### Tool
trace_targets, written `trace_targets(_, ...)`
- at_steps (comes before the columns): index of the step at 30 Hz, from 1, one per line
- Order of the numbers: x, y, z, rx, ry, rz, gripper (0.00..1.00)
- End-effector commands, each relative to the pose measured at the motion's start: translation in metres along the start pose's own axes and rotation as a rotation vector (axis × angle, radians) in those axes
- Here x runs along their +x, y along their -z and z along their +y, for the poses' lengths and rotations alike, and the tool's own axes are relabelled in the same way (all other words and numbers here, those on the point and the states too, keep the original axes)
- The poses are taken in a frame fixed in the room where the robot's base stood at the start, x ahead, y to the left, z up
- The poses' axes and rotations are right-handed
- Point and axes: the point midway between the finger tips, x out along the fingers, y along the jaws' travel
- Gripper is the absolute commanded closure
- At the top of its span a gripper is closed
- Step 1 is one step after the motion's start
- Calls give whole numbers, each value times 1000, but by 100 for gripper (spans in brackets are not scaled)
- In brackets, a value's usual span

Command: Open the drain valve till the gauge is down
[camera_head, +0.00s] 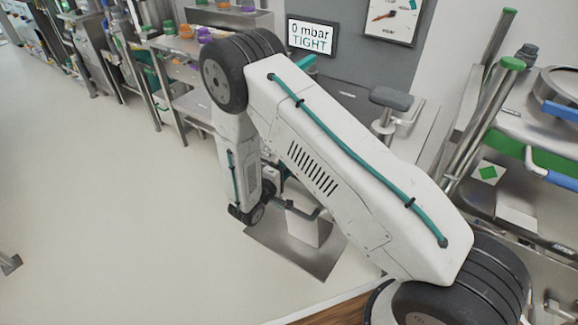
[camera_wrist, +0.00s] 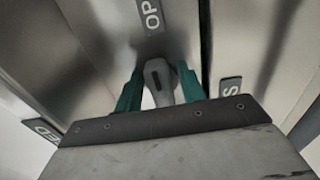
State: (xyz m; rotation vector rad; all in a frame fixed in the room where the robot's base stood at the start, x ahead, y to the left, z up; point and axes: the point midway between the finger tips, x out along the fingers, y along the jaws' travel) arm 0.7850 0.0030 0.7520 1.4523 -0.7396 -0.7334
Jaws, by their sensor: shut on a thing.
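In the wrist view, my gripper (camera_wrist: 161,84) has its two green fingers shut on a grey valve handle (camera_wrist: 158,72), which stands up between them. The handle is in front of a metal surface with a plate whose visible letters read "OP" (camera_wrist: 151,14). In the head view, a gauge dial (camera_head: 396,17) with a red needle is at the top, partly cut off by the frame. A display (camera_head: 311,37) beside it reads "0 mbar TIGHT". My arm hides most of the area around the valve in the head view.
Label plates ending in "ED" (camera_wrist: 43,131) and showing "S" (camera_wrist: 230,89) flank my gripper. A grey-topped stool-like fixture (camera_head: 391,98) and a metal bench with green-capped rails (camera_head: 513,63) stand at right. Shelving (camera_head: 172,45) lines the back left.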

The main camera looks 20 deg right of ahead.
Motion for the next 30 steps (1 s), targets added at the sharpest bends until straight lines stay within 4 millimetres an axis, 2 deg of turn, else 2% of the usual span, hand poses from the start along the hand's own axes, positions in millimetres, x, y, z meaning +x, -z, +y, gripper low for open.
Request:
trace_targets(1, -2, 5, 0, 7, 2, 12, 83)
trace_targets(12, -1, 3, 0, 8, 1, 8, 84)
trace_targets(13, -1, 3, 0, 8, 1, 8, 58)
trace_targets(14, -1, 3, 0, 8, 1, 7, 56)
trace_targets(23, -1, 0, 0, 6, 0, 2, 56)
trace_targets(26, -12, 1, 0, 6, 0, 4, 56)
trace_targets(30, -36, 2, 0, 6, 0, 6, 56)
